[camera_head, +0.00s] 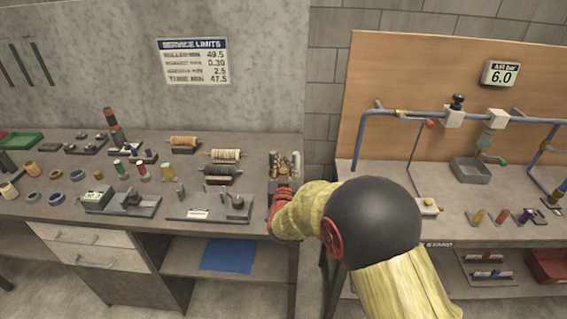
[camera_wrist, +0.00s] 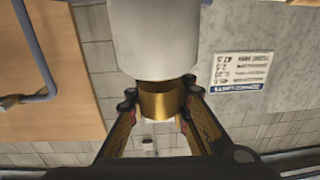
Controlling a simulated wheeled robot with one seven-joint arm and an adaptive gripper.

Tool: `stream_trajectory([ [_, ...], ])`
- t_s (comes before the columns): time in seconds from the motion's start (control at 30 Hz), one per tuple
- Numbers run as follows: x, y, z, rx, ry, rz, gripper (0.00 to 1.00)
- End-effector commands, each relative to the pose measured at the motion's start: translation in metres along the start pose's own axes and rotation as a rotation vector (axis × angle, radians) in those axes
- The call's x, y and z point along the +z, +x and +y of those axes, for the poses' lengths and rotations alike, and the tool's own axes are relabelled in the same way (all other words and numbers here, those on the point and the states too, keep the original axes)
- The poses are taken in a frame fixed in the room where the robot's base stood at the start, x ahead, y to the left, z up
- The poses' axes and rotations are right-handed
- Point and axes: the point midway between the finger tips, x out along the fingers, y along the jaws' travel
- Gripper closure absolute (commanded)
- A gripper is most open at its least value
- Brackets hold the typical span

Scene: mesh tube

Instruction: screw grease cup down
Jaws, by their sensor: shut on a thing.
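In the wrist view a brass grease cup (camera_wrist: 162,104) sits directly against the end of a pale grey cylinder (camera_wrist: 154,38). My gripper (camera_wrist: 159,92) is shut on the brass cup, with one dark-tipped finger on each side of it. The join between cup and cylinder shows as a dark edge; whether threads are engaged cannot be seen. In the head view my gripper (camera_head: 284,187) is at the right end of the left bench, by a small fixture with brass and metal parts (camera_head: 284,164). My arm hides part of that spot, and the cup cannot be made out there.
The left bench (camera_head: 60,210) holds several rollers, rings and small fixtures left of my gripper. A tray with a flat plate (camera_head: 212,208) lies close by.

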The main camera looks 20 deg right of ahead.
Motion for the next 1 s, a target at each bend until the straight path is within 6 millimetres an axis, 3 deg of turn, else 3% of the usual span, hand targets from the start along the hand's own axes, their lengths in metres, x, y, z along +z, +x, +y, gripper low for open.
stream_trajectory([
  [0.27,0.0,0.0,0.0,0.03,0.0,0.002,1.0],
  [0.8,-0.002,-0.002,0.015,0.391,0.001,0.001,1.0],
  [1.0,-0.001,-0.004,0.019,0.451,0.0,0.001,1.0],
])
